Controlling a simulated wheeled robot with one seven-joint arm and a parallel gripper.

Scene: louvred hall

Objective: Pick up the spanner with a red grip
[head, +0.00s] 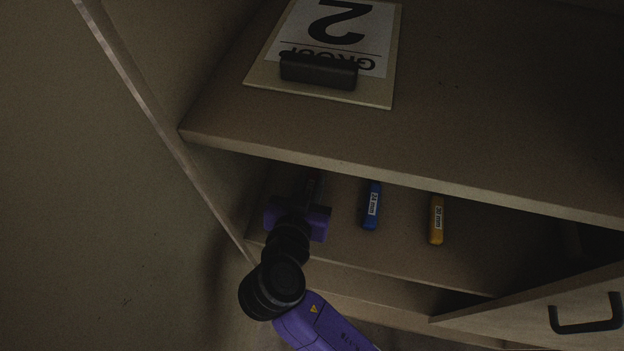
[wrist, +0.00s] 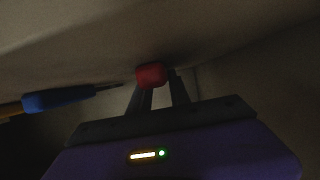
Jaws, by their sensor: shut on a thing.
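The red grip (wrist: 151,75) of the spanner shows in the wrist view between the two fingers of my gripper (wrist: 160,92), which is shut on it. The rest of that spanner is hidden. In the head view my purple gripper (head: 312,190) reaches into the lower shelf space at the left, and the red grip cannot be made out there. A blue-gripped tool (head: 371,205) lies on the lower shelf to the right of my gripper. It also shows in the wrist view (wrist: 58,98), left of the fingers, with a thin dark shaft.
A yellow-gripped tool (head: 436,220) lies right of the blue one. The upper shelf (head: 480,120) overhangs the lower shelf (head: 400,255) and carries a clipboard (head: 262,88). A side wall stands close left. A panel with a dark handle (head: 586,322) is at the lower right.

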